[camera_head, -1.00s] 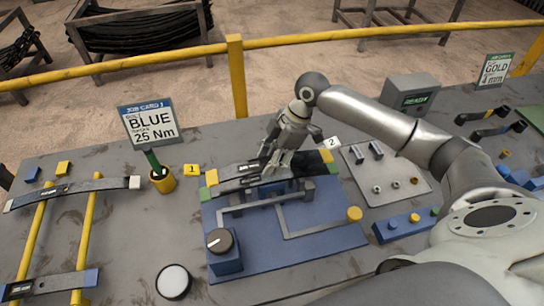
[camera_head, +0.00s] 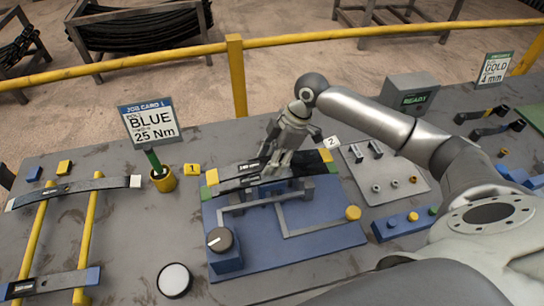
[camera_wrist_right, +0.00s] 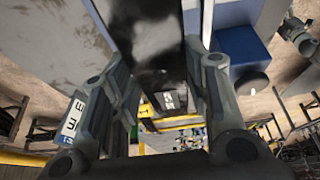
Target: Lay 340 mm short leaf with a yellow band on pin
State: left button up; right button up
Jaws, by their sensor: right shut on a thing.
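A dark leaf with a yellow band (camera_head: 325,156) at its right end lies across the blue fixture (camera_head: 310,252), on the far side. My right gripper (camera_head: 273,172) is shut on a dark leaf over the middle of the fixture, seemingly this one. In the right wrist view the dark leaf (camera_wrist_right: 158,60) runs between the two fingers. A second dark leaf (camera_head: 240,184) lies close in front, with a green left end. The fingers hide the middle of both leaves, so I cannot tell how the held leaf sits on the pin. My left gripper is out of view.
A dark knob (camera_head: 220,240) stands at the fixture's front left. A yellow cup (camera_head: 162,180) and a blue job card (camera_head: 150,124) are to the left, near a yellow rack (camera_head: 86,232) with leaves. A grey tray (camera_head: 400,180) with small parts lies to the right.

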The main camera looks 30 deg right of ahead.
jog(key=shift+r+p, duration=0.15)
jog(key=shift+p, duration=0.3)
dwell(0.7)
jog(key=shift+f+b, duration=0.75)
jog(key=shift+f, duration=1.2)
jog(key=o, duration=1.2)
jog(key=shift+o, duration=0.6)
jog(key=shift+s+f, duration=0.1)
jog(key=shift+f, duration=0.1)
jog(key=o, duration=0.4)
jog(key=shift+c, duration=0.2)
jog(key=shift+r, duration=0.1)
jog(key=shift+r, duration=0.1)
